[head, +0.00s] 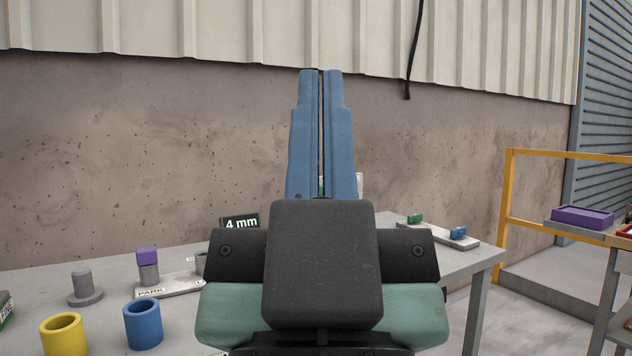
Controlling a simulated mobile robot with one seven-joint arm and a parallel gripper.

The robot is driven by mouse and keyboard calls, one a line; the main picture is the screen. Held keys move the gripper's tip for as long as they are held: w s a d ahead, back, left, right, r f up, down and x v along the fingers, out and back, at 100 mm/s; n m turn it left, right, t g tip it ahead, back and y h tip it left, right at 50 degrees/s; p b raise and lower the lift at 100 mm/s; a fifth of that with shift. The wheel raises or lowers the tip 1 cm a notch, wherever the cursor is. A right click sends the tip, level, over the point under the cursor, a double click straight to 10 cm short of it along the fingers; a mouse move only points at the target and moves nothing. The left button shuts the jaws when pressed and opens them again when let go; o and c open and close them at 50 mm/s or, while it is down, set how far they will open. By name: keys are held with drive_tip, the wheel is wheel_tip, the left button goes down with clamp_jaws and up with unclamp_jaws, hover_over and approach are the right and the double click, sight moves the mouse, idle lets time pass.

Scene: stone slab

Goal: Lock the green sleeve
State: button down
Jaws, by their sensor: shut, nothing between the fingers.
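My gripper (321,72) points up and away in the middle of the view, its two long blue fingers closed together with only a thin slit between them. Nothing is held at the fingertips. No green sleeve can be made out. A small green patch (321,186) shows in the slit low between the fingers, too small to tell what it is. A small green block (415,218) sits on a light grey plate (452,239) at right, with a small blue block (458,232) beside it. My gripper and wrist hide the middle of the table.
On the grey table (60,281) at left stand a yellow sleeve (63,334), a blue sleeve (143,324) and a grey peg (84,288). A purple-topped post (148,262) stands by a PARK label. A yellow railing (507,205) is at right.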

wheel_tip(320, 180, up, 29)
drive_tip(key=p, duration=2.6)
drive_tip(key=shift+p, duration=0.4)
drive_tip(key=shift+f, duration=0.1)
drive_tip(key=shift+w, duration=0.15)
